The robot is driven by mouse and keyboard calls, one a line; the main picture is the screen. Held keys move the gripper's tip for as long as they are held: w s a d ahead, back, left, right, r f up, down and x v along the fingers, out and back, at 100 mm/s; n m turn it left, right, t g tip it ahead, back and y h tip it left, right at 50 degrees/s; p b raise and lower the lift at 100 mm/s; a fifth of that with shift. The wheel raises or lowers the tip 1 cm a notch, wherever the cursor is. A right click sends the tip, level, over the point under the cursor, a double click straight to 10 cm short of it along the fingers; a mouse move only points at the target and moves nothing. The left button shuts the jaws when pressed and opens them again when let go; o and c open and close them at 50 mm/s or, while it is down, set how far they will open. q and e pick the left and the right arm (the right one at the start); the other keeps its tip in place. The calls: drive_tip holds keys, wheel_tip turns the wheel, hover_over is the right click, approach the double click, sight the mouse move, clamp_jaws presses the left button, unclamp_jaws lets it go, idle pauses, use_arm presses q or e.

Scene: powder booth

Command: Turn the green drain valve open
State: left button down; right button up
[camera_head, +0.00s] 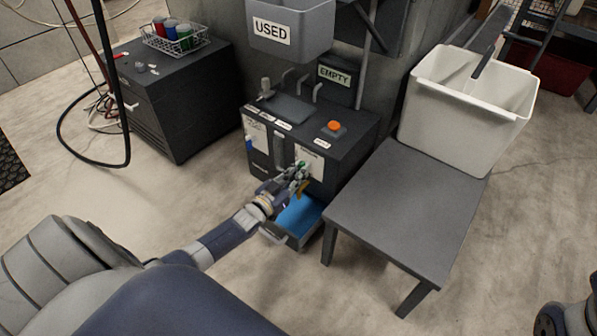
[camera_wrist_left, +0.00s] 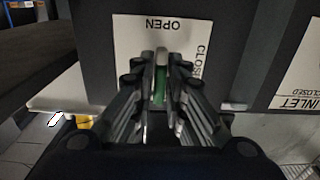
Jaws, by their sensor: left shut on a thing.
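The green drain valve handle (camera_wrist_left: 160,86) is on the front of the dark machine (camera_head: 345,148). In the left wrist view it lies between the fingers of my left gripper (camera_wrist_left: 160,70), which is shut on it. The handle looks upright in that view, over a white label (camera_wrist_left: 185,34) marked OPEN along the top and CLOSED down the right side. In the head view my left gripper (camera_head: 300,172) is at the machine's front face and covers most of the valve.
A drawer with a blue inside (camera_head: 298,213) stands out below my left gripper. A grey table (camera_head: 405,210) with a white bin (camera_head: 455,120) stands to the right. A dark cabinet (camera_head: 180,95) stands to the left. A grey USED bin (camera_head: 300,28) hangs above.

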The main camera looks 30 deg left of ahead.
idle(0.5)
use_arm(q)
drive_tip(key=c, duration=1.7)
unclamp_jaws()
drive_tip(key=shift+s, duration=0.15)
drive_tip(key=s, duration=0.7)
drive_tip(key=s+a, duration=0.1)
drive_tip(key=s, duration=0.3)
drive_tip(key=shift+s, duration=0.35)
